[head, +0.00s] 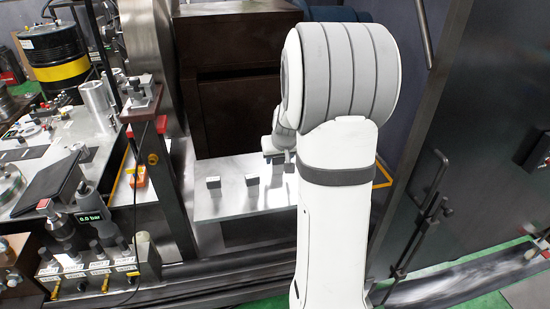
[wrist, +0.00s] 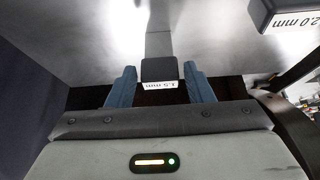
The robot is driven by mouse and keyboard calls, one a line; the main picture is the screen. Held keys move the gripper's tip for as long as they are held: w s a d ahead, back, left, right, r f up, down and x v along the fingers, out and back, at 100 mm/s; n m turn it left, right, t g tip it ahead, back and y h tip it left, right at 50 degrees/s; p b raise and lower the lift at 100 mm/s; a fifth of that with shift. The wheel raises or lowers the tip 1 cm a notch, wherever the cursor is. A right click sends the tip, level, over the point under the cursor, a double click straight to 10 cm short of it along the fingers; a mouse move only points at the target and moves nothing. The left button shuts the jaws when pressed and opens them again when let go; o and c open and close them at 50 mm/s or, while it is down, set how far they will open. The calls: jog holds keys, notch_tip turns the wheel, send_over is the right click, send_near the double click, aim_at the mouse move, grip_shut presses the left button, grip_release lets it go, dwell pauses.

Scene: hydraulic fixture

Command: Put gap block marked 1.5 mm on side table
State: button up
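The gap block marked 1.5 mm (wrist: 160,72) is a small dark block with a white label, which reads upside down in the wrist view. My gripper (wrist: 161,76) has its two blue fingers on either side of this block, with a thin gap showing at each side. I see no clear contact. In the head view my gripper (head: 276,152) is low over the bright metal plate (head: 232,203), partly hidden by my arm. Labels are too small to read there. Which surface is the side table is not marked.
Another block marked 2.0 mm (wrist: 290,15) is at the wrist view's upper right. Two small blocks (head: 214,182) (head: 252,181) stand on the plate in the head view. A crowded workbench (head: 125,190) with gauges is at left; a dark cabinet (head: 480,150) is at right.

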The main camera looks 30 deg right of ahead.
jog(key=shift+o, duration=1)
jog(key=shift+s+r, duration=0.15)
jog(key=shift+r, duration=0.35)
jog(key=v, duration=1.1)
jog(key=s+a+f+n+g, duration=0.1)
jog(key=s+a, duration=0.8)
jog(key=s+a+f+n+g+y, duration=0.1)
jog(key=s+a+f+n+g, duration=0.1)
jog(key=s+a, duration=0.8)
jog(key=shift+f+y, duration=0.3)
jog(key=shift+s, duration=0.15)
jog(key=shift+p+v, duration=1)
jog(key=shift+p, duration=0.05)
